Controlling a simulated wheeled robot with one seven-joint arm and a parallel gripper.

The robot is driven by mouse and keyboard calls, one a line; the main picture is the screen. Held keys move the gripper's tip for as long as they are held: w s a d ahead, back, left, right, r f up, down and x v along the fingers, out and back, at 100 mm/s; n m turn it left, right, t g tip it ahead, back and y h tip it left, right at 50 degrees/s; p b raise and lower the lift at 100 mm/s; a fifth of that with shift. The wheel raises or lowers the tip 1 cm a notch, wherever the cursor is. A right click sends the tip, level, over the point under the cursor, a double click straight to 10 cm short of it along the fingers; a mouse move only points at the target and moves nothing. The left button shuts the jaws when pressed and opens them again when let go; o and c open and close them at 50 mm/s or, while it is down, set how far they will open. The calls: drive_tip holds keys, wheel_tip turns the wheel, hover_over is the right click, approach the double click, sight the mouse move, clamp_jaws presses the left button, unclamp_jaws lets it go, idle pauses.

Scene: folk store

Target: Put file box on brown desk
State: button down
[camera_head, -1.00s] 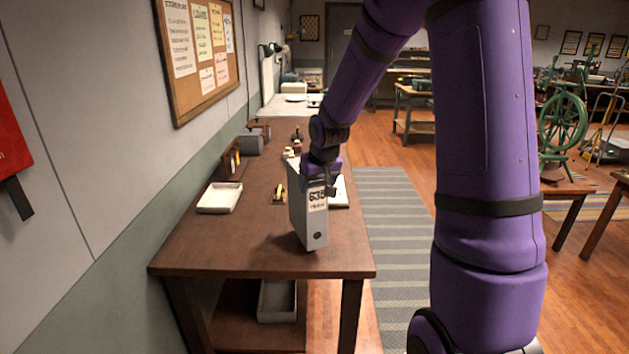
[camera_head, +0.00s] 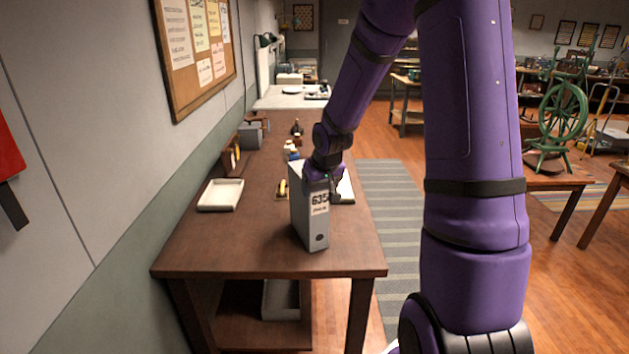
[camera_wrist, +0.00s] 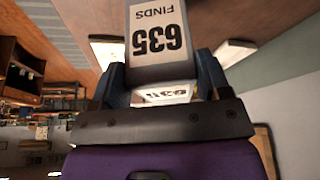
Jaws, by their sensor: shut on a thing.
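The grey file box (camera_head: 309,225) with a "635" label stands upright at the near part of the brown desk (camera_head: 215,250). I cannot tell whether its base touches the desktop or hangs just above it. My gripper (camera_head: 321,178) is at the top of the box, shut on it. In the wrist view the box (camera_wrist: 158,72) sits between the two fingers of my gripper (camera_wrist: 162,82), its label facing the camera. My arm hides part of the desk behind the box.
A white tray (camera_head: 220,194) lies left of the box on the desk. A yellow-and-black item (camera_head: 282,189) and small bottles (camera_head: 295,148) stand behind it. Another tray (camera_head: 281,299) is on the lower shelf. The desk's near left corner is clear.

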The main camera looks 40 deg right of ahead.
drive_tip(key=shift+f, duration=0.1)
idle(0.3)
drive_tip(key=shift+c, duration=0.4)
unclamp_jaws()
drive_tip(key=d+v, duration=0.1)
drive_tip(key=v, duration=1)
drive_tip(key=s+a+r+n, duration=0.1)
drive_tip(key=s+a+r, duration=0.9)
drive_tip(key=s+a, duration=0.15)
drive_tip(key=s+a+r, duration=0.1)
drive_tip(key=s, duration=0.5)
drive_tip(key=s+a+r+n+y, duration=0.1)
drive_tip(key=s+a, duration=0.1)
drive_tip(key=s, duration=0.5)
drive_tip(key=shift+r+t, duration=0.35)
drive_tip(key=shift+t, duration=0.05)
drive_tip(key=shift+a, duration=0.1)
